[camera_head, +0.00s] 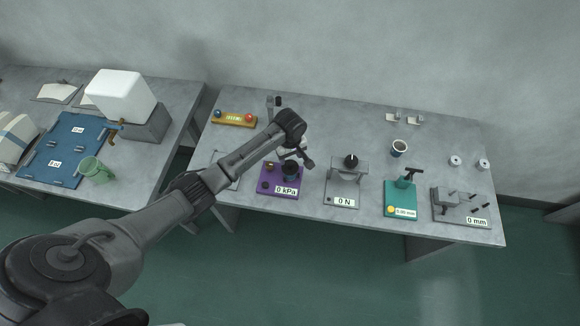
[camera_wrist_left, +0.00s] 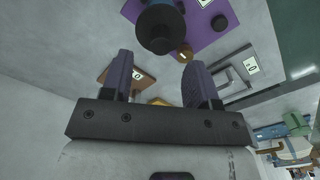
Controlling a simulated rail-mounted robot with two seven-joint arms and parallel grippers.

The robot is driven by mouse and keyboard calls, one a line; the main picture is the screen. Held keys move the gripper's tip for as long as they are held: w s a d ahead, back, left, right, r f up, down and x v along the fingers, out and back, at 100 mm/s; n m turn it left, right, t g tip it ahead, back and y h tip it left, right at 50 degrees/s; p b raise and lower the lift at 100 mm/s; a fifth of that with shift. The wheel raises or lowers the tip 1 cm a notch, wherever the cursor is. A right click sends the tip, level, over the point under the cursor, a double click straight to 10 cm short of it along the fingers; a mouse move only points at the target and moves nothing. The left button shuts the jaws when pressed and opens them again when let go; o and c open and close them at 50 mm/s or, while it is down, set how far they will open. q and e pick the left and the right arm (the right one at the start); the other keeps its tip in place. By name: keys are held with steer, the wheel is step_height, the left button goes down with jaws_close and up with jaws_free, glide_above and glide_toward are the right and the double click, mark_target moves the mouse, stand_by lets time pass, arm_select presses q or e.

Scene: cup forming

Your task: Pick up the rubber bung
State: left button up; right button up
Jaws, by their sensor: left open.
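A dark round piece that looks like the rubber bung (camera_wrist_left: 160,28) shows in the left wrist view, just beyond my fingertips, with blue beneath it. In the head view the dark piece (camera_head: 290,168) stands on the purple plate (camera_head: 282,191) with the 0 kPa display. My left gripper (camera_head: 297,153) is close above it, and the wrist partly covers the area. In the wrist view the left gripper (camera_wrist_left: 160,62) is open, its purple-grey fingers apart with nothing held between them. I cannot tell whether a finger touches anything. My right gripper is not in view.
Right of the plate stand a grey 0 N press (camera_head: 343,187), a teal gauge stand (camera_head: 400,198) and a grey 0 mm fixture (camera_head: 461,206). A dark cup (camera_head: 399,148) stands behind.

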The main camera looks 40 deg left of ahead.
mark_target(290, 163)
arm_select(q)
steer(key=shift+s+d+f, duration=0.1)
steer(key=shift+f, duration=2.45)
jaws_close()
steer(key=shift+r, duration=0.1)
